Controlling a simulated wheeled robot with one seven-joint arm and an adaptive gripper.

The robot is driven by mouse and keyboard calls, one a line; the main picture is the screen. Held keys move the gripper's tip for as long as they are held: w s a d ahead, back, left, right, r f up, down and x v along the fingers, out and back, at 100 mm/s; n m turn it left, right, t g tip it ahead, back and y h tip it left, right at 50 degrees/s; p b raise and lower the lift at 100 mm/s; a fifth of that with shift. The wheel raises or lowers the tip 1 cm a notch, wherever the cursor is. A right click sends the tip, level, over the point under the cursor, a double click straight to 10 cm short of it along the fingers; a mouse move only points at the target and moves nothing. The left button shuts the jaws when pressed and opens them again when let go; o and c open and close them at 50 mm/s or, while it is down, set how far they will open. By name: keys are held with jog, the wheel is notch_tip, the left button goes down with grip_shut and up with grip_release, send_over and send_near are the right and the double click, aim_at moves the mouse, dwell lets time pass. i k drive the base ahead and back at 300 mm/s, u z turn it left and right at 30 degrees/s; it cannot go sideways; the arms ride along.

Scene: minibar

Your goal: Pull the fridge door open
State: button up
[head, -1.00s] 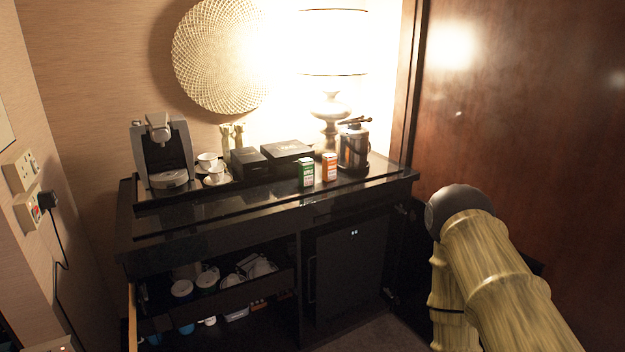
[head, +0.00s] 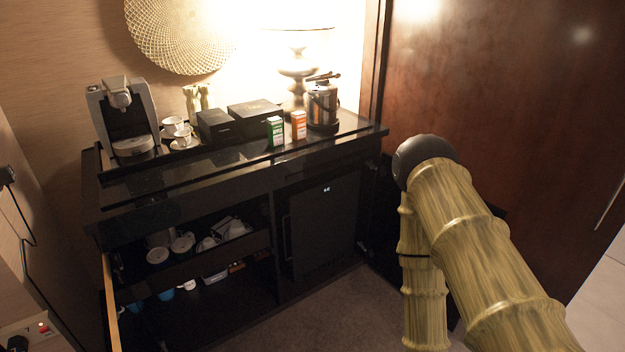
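The fridge door (head: 325,230) is a dark panel in the lower right of the black cabinet, with a small lit display near its top. It looks shut. A thin vertical handle (head: 287,238) runs along its left edge. My arm, with a bamboo-like surface, stands at the right of the head view, apart from the fridge. My gripper is not in view.
The cabinet top (head: 240,165) holds a coffee machine (head: 124,120), cups, black boxes, two small cartons and a kettle (head: 322,105). An open cabinet section (head: 190,265) with cups and shelves lies left of the fridge. Carpet (head: 310,315) in front is clear.

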aim_at(322, 215)
jog(key=k, duration=0.6)
jog(key=z, duration=0.85)
jog(key=i, duration=1.15)
jog(key=u, duration=0.65)
jog(key=i, duration=0.5)
jog(key=u, duration=0.6)
